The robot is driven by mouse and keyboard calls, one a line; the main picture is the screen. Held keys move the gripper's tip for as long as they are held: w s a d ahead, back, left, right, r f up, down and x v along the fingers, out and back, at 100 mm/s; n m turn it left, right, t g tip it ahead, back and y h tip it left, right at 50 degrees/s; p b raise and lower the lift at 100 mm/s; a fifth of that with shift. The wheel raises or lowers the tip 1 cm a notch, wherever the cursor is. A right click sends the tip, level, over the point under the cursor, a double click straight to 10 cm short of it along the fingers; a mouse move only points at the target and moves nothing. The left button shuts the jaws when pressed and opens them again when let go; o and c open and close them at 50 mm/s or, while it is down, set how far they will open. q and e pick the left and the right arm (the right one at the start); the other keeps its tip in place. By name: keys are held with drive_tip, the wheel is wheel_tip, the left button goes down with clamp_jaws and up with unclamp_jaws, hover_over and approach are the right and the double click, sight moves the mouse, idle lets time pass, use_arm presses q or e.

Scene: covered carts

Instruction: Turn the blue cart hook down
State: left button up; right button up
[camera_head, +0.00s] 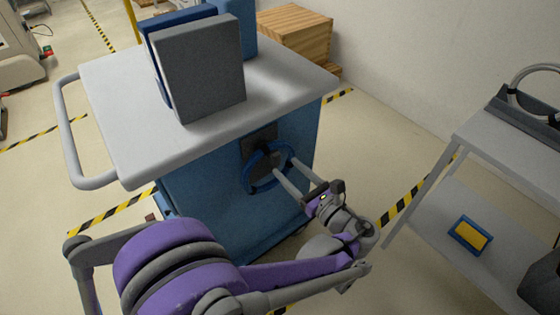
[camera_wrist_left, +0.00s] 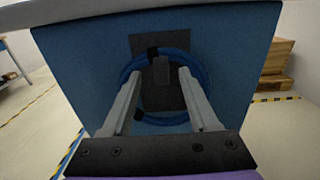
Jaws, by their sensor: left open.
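The blue cart (camera_head: 215,205) has a dark plate (camera_head: 262,138) on its side panel. In the left wrist view the plate (camera_wrist_left: 160,44) carries a dark grey upright hook piece (camera_wrist_left: 161,70), with a blue coiled cable (camera_wrist_left: 186,56) looped around it. The coil (camera_head: 248,176) also shows in the head view. My left gripper (camera_head: 283,163) is open in front of the plate. In the left wrist view its fingers (camera_wrist_left: 158,78) stand on either side of the hook piece; contact cannot be told. The lower part of the plate is partly hidden behind the fingers. My right gripper is not in view.
The cart's grey top (camera_head: 120,105) overhangs the panel and holds a grey box (camera_head: 203,70) and blue boxes. A wooden crate (camera_head: 295,36) stands behind. A grey table (camera_head: 510,150) is at the right, with a blue and yellow item (camera_head: 470,236) on its lower shelf.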

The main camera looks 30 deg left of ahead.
sight(278, 159)
use_arm(q)
drive_tip(key=x, duration=0.4)
drive_tip(key=shift+w+a, duration=0.25)
drive_tip(key=shift+a, duration=0.1)
clamp_jaws()
